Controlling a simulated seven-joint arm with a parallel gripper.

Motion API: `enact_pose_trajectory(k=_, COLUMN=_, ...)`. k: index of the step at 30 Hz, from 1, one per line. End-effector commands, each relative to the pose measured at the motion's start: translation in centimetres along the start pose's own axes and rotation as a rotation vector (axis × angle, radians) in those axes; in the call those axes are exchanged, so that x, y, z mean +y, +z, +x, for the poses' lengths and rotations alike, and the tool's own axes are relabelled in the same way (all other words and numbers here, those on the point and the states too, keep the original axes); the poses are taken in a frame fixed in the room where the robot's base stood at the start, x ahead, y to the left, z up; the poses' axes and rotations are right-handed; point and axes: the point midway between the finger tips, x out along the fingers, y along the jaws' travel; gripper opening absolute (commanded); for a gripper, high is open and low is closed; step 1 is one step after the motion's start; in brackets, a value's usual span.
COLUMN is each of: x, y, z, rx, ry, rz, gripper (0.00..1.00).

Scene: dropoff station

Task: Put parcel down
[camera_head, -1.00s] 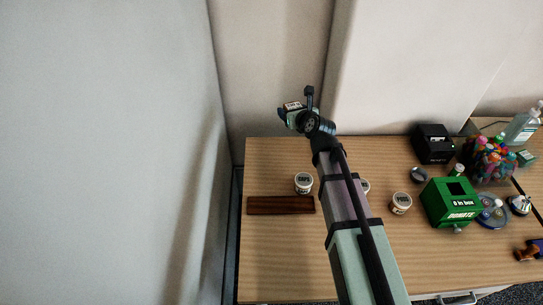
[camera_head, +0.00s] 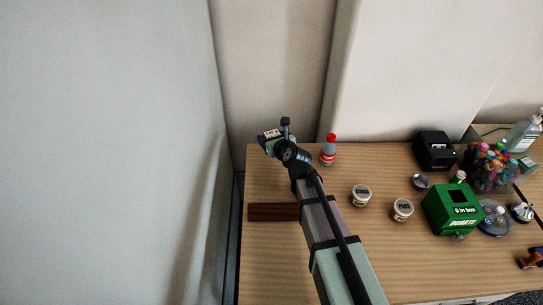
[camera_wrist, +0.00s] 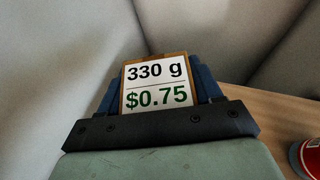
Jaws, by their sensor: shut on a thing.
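The parcel (camera_wrist: 157,72) is a small brown box with a white label reading "330 g" and "$0.75". It sits between the blue fingers of my gripper (camera_wrist: 157,92), which is shut on it. In the head view, the parcel (camera_head: 271,133) and my gripper (camera_head: 274,140) are above the back left part of the table (camera_head: 262,180). The gap between parcel and tabletop cannot be judged exactly. My arm hides part of the table below it.
A dark wooden bar (camera_head: 270,212) lies on the left of the table. A red-capped bottle (camera_head: 328,151) stands right of my gripper. Two labelled tubs (camera_head: 361,195) (camera_head: 402,209), a green donation box (camera_head: 452,207) and a black printer (camera_head: 434,150) stand further right. The front left is clear.

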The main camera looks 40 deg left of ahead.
Motion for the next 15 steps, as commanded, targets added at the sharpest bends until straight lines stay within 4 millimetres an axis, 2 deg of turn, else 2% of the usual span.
enact_pose_trajectory(k=6, x=0.0, y=-2.6, z=1.1, rx=0.0, ry=-0.001, rz=0.001, gripper=0.2)
enact_pose_trajectory(k=15, x=0.0, y=-4.4, z=1.9, rx=0.0, ry=-0.001, rz=0.0, gripper=0.2)
